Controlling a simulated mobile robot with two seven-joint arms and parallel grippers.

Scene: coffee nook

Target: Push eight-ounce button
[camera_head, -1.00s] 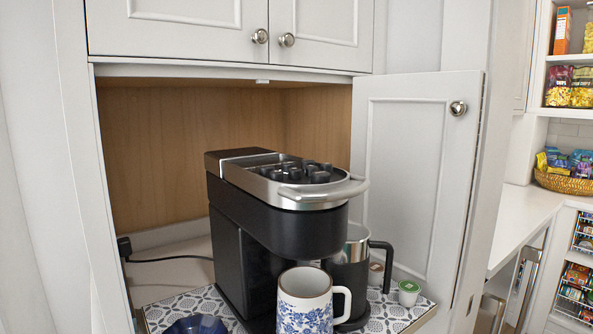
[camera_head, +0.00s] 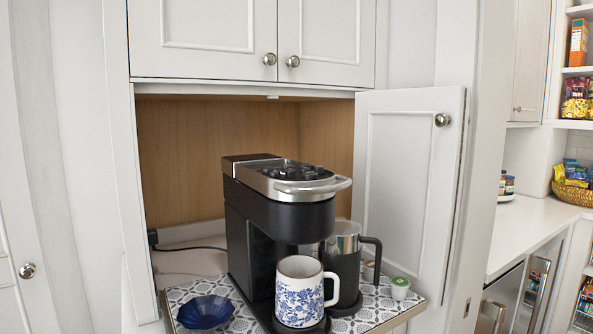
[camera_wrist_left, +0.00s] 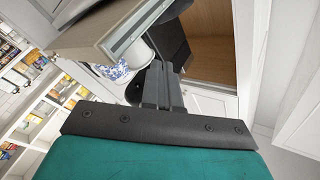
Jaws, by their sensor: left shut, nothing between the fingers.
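The coffee maker (camera_head: 285,210) is black with a silver top and handle, and stands on a patterned tray inside the open cabinet nook. Dark buttons (camera_head: 297,171) show on its top, but their labels are too small to read. A white mug with blue flowers (camera_head: 300,293) stands upright under the spout; it also shows in the left wrist view (camera_wrist_left: 113,72). My left gripper (camera_wrist_left: 162,72) shows only in the left wrist view. Its fingers are shut and empty, pointing toward the nook, apart from the machine. My right gripper is in neither view.
The patterned tray (camera_head: 191,291) holds a blue bowl (camera_head: 205,312), a black and steel frother (camera_head: 347,262) and a green-lidded pod (camera_head: 400,287). An open cabinet door (camera_head: 408,190) stands right of the machine. Shut upper doors (camera_head: 205,38) hang above it.

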